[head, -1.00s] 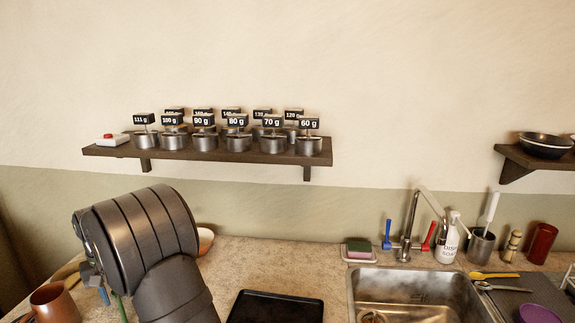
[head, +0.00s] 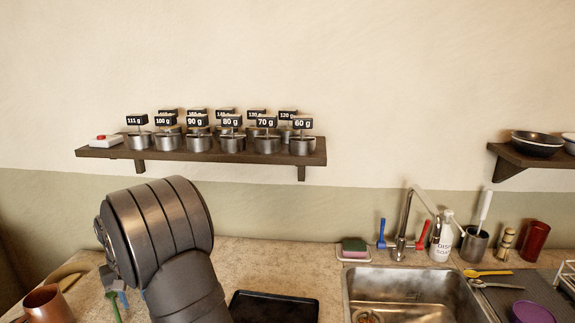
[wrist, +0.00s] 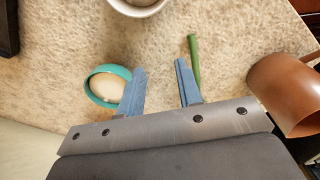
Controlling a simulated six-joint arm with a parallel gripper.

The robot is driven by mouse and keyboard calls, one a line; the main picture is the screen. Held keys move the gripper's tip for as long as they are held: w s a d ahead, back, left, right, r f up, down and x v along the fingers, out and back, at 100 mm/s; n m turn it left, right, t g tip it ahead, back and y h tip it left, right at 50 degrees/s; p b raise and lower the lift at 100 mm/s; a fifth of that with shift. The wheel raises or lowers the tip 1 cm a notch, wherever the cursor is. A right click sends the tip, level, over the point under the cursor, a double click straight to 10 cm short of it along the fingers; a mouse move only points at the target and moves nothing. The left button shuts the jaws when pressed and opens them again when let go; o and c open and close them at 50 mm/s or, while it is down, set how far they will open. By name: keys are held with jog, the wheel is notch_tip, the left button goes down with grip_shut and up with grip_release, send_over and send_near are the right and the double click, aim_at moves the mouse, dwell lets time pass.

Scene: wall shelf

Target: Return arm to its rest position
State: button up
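My gripper shows in the wrist view (wrist: 160,88) with its two blue fingers apart and nothing between them. It is above the speckled counter (wrist: 200,40). In the head view my dark arm covers the lower left, and only a bit of the blue gripper (head: 118,288) shows at its left side. A wall shelf (head: 220,156) carries several metal pots with weight labels, such as the 60 g pot (head: 303,146) and the 111 g pot (head: 139,141). The pots stand upright, well apart from my gripper.
Near the gripper are a teal-rimmed bowl (wrist: 108,86), a green-handled thing (wrist: 194,60), a copper mug (wrist: 285,92) and a white bowl (wrist: 138,5). A black tray (head: 272,306) and a sink (head: 410,290) lie to the right.

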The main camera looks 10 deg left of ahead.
jog(key=w+d+m, duration=0.2)
jog(key=w+d, duration=0.2)
jog(key=d, duration=0.3)
jog(key=w+d+m, duration=0.1)
jog(key=w+d, duration=0.3)
jog(key=d, duration=0.3)
jog(key=w+d+m, duration=0.2)
jog(key=w+d, duration=0.3)
jog(key=d, duration=0.3)
jog(key=shift+w+d+r+m, duration=0.1)
jog(key=shift+r+m, duration=0.2)
jog(key=shift+r, duration=0.1)
jog(key=w+d+f+m, duration=0.1)
jog(key=d+m, duration=0.1)
jog(key=d, duration=0.5)
jog(key=w+d+f+m, duration=0.1)
jog(key=w+d+m, duration=0.1)
jog(key=d, duration=0.6)
jog(key=w+d+f+m, duration=0.1)
jog(key=d+m, duration=0.1)
jog(key=d, duration=0.5)
jog(key=shift+w+d+m, duration=0.15)
jog(key=shift+m, duration=0.15)
jog(key=shift+s+a+r, duration=0.15)
jog(key=shift+s+a, duration=0.1)
jog(key=shift+a, duration=0.15)
jog(key=shift+c, duration=0.2)
jog(key=shift+c, duration=0.8)
